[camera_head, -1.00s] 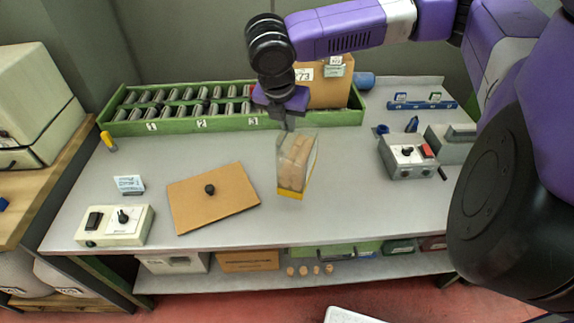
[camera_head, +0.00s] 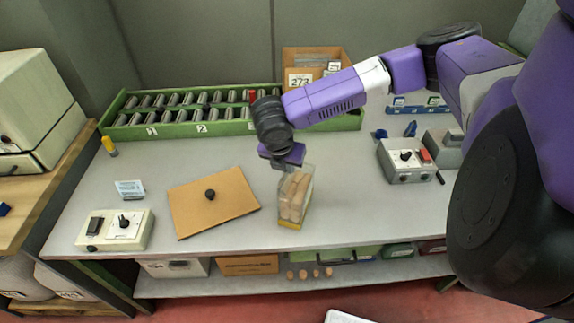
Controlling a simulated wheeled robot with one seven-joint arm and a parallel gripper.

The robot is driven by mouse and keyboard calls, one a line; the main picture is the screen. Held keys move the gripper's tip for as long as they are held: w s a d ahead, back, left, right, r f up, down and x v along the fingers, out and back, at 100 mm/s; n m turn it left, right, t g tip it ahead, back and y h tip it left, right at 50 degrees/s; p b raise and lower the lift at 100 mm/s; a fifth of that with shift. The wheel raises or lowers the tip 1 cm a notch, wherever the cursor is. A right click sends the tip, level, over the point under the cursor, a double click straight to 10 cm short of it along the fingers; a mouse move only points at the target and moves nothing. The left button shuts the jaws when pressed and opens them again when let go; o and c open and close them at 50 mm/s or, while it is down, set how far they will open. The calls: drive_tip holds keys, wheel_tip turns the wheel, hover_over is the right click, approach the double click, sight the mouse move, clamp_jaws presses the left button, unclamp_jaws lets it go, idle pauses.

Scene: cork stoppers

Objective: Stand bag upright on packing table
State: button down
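The clear bag (camera_head: 294,195) holds several tan corks and has a yellow band at its bottom. It is roughly upright, leaning slightly, at the front middle of the grey packing table (camera_head: 350,215). My gripper (camera_head: 287,167) is at the bag's top edge, pointing down. The fingertips are small and partly hidden, but they appear closed on the top of the bag. I cannot tell for sure whether the bag's bottom touches the table.
A brown board with a black knob (camera_head: 232,203) lies left of the bag. A switch box (camera_head: 116,229) stands front left and a grey control box (camera_head: 405,160) at right. A green roller rack (camera_head: 180,129) and a cardboard box (camera_head: 303,68) stand at the back.

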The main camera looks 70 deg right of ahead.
drive_tip(key=shift+f, duration=0.1)
drive_tip(key=c, duration=1.6)
unclamp_jaws()
